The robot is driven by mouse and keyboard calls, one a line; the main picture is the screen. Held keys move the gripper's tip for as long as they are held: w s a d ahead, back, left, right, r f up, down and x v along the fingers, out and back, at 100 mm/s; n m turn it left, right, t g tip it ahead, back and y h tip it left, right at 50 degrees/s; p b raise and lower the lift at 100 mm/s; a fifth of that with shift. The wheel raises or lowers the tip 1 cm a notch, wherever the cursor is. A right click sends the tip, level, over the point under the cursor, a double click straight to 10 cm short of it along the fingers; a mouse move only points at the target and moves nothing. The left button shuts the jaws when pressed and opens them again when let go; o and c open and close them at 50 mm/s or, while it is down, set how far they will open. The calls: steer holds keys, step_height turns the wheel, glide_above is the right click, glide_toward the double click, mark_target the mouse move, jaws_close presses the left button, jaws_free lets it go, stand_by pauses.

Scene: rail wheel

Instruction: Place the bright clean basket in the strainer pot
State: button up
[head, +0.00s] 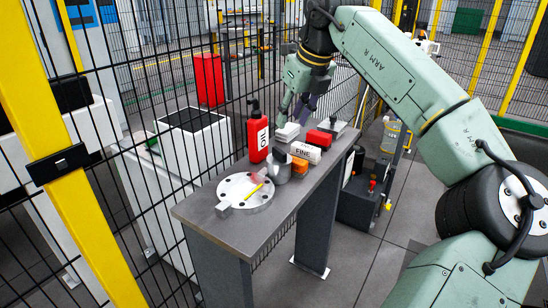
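My arm reaches over the far part of the narrow grey bench, and my gripper (286,118) points down there. It is small and partly hidden by my arm, so its finger opening is unclear. Just below it is a pale, light-grey block-like thing (288,132); I cannot tell whether they touch. A dark grey metal cylinder (278,168), possibly the strainer pot, stands mid-bench behind the round plate. I cannot make out a bright clean basket for certain.
The bench (234,224) carries a red oil bottle (257,136), a white roll marked FINE (305,152), an orange block (299,165), a red block (318,138) and a round holed plate (238,190) with a yellow stick. Black mesh fencing runs along the left.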

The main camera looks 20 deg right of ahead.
glide_above(279, 150)
steer(key=s+d, duration=0.1)
steer(key=s, duration=0.2)
steer(key=f, duration=0.5)
steer(key=shift+w+p, duration=0.2)
steer(key=shift+p, duration=0.2)
steer(key=shift+p+x, duration=0.9)
steer(key=shift+x, duration=1.8)
steer(key=shift+a, duration=0.1)
steer(key=shift+c, duration=0.6)
jaws_close()
